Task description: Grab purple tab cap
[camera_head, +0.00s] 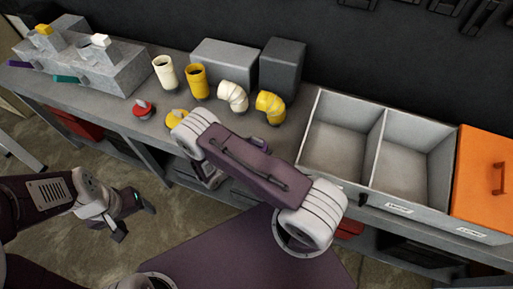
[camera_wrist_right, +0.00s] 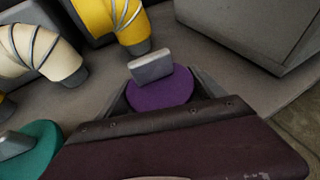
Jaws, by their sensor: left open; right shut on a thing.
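The purple tab cap (camera_wrist_right: 160,92) is a purple disc with a grey upright tab. In the right wrist view it sits between the fingers of my right gripper (camera_wrist_right: 164,97), which is shut on it. In the head view my right arm hides most of this gripper and the cap. My left gripper (camera_head: 134,219) is open and empty, low at the left, in front of the bench and away from the caps.
A teal cap (camera_wrist_right: 32,148) lies left of the purple one. A red cap (camera_head: 143,109) and a yellow cap (camera_head: 177,117) lie on the bench. Cream and yellow duct pieces, including a yellow elbow (camera_head: 270,106), stand behind. A two-compartment tray (camera_head: 384,148) is right.

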